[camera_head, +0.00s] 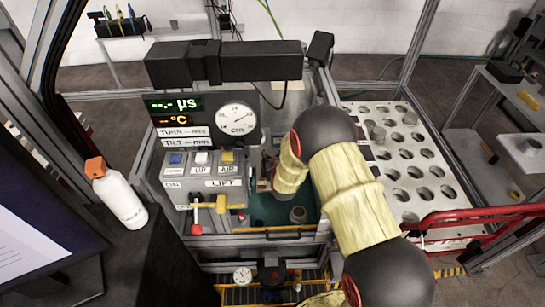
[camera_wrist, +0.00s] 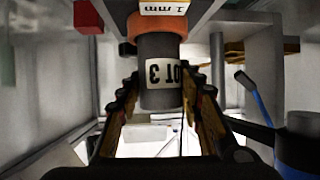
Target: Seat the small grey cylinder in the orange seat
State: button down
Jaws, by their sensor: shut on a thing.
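In the wrist view my gripper (camera_wrist: 160,92) has its two dark, ridged fingers on either side of a grey cylinder (camera_wrist: 158,55) with a white label, and is shut on it. The cylinder's upper end in this picture meets the orange seat (camera_wrist: 131,27), which shows as a ring around or just behind it. I cannot tell how deep the cylinder sits in the ring. A label marked 1 mm lies above the seat. In the head view, my arm hides the gripper, the held cylinder and the seat.
A console (camera_head: 205,175) with dial and buttons stands left of my arm. Another grey cylinder (camera_head: 298,214) stands in the green-floored bay. A white rack with holes (camera_head: 405,200) holds a grey piece (camera_head: 378,134) at right. A red rail (camera_head: 470,215) crosses its front. A bottle (camera_head: 119,198) stands left.

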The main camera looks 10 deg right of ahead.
jog(key=shift+r, duration=0.1)
jog(key=c, duration=1.7)
grip_release()
jog(key=shift+f, duration=0.2)
jog(key=o, duration=0.5)
jog(key=shift+r, duration=0.1)
jog(key=shift+r, duration=0.1)
jog(key=shift+s+r, duration=0.15)
jog(key=shift+s, duration=0.1)
jog(key=p+v, duration=0.1)
jog(key=v, duration=1)
jog(key=shift+s, duration=0.25)
